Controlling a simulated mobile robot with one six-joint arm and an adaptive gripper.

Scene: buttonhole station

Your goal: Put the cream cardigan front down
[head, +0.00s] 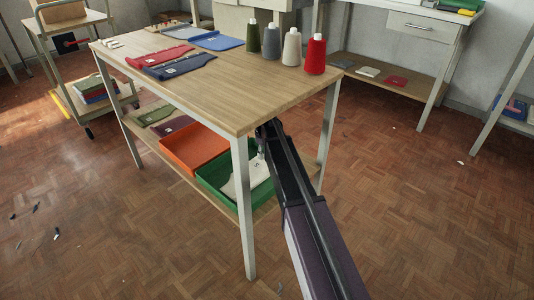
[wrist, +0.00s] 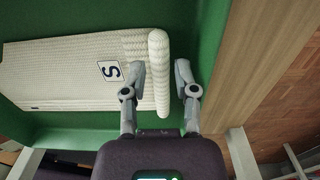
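The cream cardigan front (wrist: 70,75) is a ribbed knit piece with a white "S" label (wrist: 110,71). It lies in the green tray (wrist: 205,25), with a thick rolled edge (wrist: 158,45) at its right in the wrist view. My gripper (wrist: 160,68) is open, with one finger on each side of that rolled edge. A gap shows between the edge and the right finger; whether the left finger touches it I cannot tell. In the head view the cardigan front (head: 247,178) shows in the green tray (head: 222,196) on the table's lower shelf, partly hidden by my arm.
An orange tray (head: 193,148) stands beside the green one, under the wooden table top (head: 190,80). A table leg (head: 243,215) stands near my arm. Knit pieces (head: 180,65) and several yarn cones (head: 291,47) are on the table top. Open floor (head: 430,210) lies to the right.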

